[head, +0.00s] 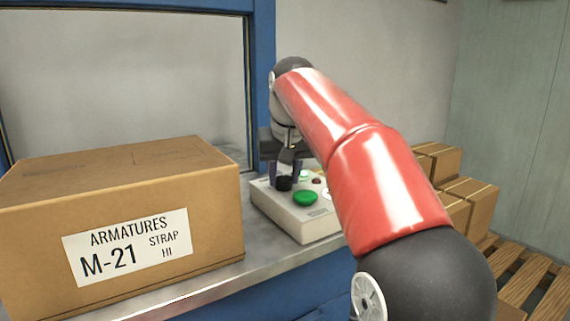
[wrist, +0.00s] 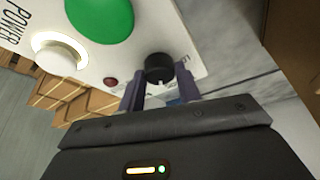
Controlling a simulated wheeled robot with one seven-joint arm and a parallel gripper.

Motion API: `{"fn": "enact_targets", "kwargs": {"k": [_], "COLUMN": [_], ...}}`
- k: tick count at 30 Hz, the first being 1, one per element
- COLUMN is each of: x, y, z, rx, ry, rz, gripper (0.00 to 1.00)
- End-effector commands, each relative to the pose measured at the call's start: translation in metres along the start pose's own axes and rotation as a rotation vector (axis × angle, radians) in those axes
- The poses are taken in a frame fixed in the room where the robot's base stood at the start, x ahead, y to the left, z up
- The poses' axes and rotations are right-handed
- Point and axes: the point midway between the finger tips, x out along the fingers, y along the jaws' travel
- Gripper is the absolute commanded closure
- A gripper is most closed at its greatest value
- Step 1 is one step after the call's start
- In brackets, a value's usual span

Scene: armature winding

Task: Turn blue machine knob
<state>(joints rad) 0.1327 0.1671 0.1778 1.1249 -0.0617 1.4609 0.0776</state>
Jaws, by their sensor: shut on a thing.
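The knob (wrist: 158,66) is small, round and black, set near the edge of a light control box (wrist: 205,25). In the head view the black knob (head: 284,184) is on the left part of the light grey control box (head: 280,215). The box sits on the metal ledge of the blue machine (head: 265,45). My gripper (wrist: 160,78) is shut on the knob, with one dark finger on each side of it. My gripper (head: 284,174) also shows in the head view, pointing down at the knob. The fingers hide the knob's sides.
A green button (head: 305,198) sits near the knob; a lit white button (wrist: 60,53) and small red light (wrist: 110,81) are on the same panel. A large cardboard box (head: 120,225) stands left on the ledge. Smaller boxes (head: 470,203) are on a pallet (head: 530,285) at right.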

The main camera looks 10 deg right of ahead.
Motion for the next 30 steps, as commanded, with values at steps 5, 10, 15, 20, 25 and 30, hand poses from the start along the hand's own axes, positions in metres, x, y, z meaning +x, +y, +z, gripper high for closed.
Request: {"fn": "enact_targets", "kwargs": {"k": [5,10,15,20,25,30], "x": [-0.0043,-0.0038,-0.0027,-0.0021,-0.0012,-0.0006], "y": [-0.0023,-0.0029,-0.0031,-0.0032,-0.0034,-0.0031], "z": [-0.0017,-0.0022,-0.0021,-0.0022,-0.002,-0.0018], "rx": [0.149,0.282,0.389,0.461,0.507,0.526], "ry": [-0.001,0.001,0.001,0.003,0.003,0.003], "rz": [0.064,0.118,0.162,0.191,0.209,0.217], "gripper": [0.89,0.89,0.89,0.89,0.89,0.89]}}
